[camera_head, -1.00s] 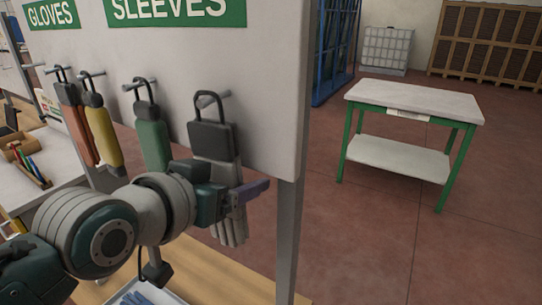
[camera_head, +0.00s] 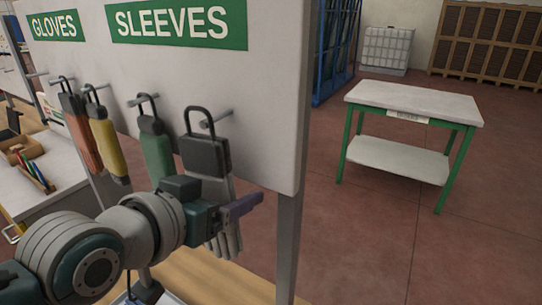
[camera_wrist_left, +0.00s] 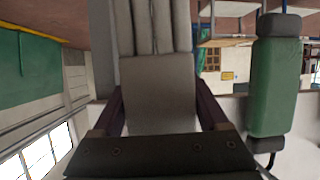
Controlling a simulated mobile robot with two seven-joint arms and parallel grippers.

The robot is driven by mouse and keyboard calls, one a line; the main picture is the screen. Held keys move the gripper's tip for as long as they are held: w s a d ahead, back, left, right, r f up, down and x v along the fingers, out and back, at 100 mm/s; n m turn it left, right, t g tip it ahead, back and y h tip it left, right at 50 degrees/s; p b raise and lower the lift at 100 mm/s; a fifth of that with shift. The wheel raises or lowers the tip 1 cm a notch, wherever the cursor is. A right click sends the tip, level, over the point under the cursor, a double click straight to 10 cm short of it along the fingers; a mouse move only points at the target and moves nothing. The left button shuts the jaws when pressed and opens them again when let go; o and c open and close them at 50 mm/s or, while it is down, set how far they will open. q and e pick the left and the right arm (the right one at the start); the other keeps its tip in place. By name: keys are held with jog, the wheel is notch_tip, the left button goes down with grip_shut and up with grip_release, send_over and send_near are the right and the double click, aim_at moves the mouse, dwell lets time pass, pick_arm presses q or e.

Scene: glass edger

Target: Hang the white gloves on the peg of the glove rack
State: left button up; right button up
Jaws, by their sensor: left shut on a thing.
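The white gloves (camera_head: 224,235) hang fingers down below a dark clip (camera_head: 205,156) with a wire loop on top. My left gripper (camera_head: 232,210) is shut on them; in the left wrist view the pale gloves (camera_wrist_left: 158,85) lie between its two fingers. The loop is right beside a peg (camera_head: 221,115) of the glove rack (camera_head: 265,100), overlapping it in the picture; I cannot tell whether the peg passes through it. The gripper hides part of the gloves. My right gripper is not in view.
An orange (camera_head: 80,130), a yellow (camera_head: 106,142) and a green item (camera_head: 155,150) hang on pegs to the left; the green one also shows close in the left wrist view (camera_wrist_left: 275,85). A green-legged table (camera_head: 415,102) stands back right, with open floor around.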

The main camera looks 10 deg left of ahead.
pick_arm(q)
jog(key=s+p, duration=0.1)
jog(key=s+a+p, duration=0.1)
jog(key=s, duration=0.1)
jog(key=s+a+p, duration=0.1)
jog(key=s, duration=0.1)
jog(key=shift+s, duration=0.2)
dwell(0.3)
dwell(0.9)
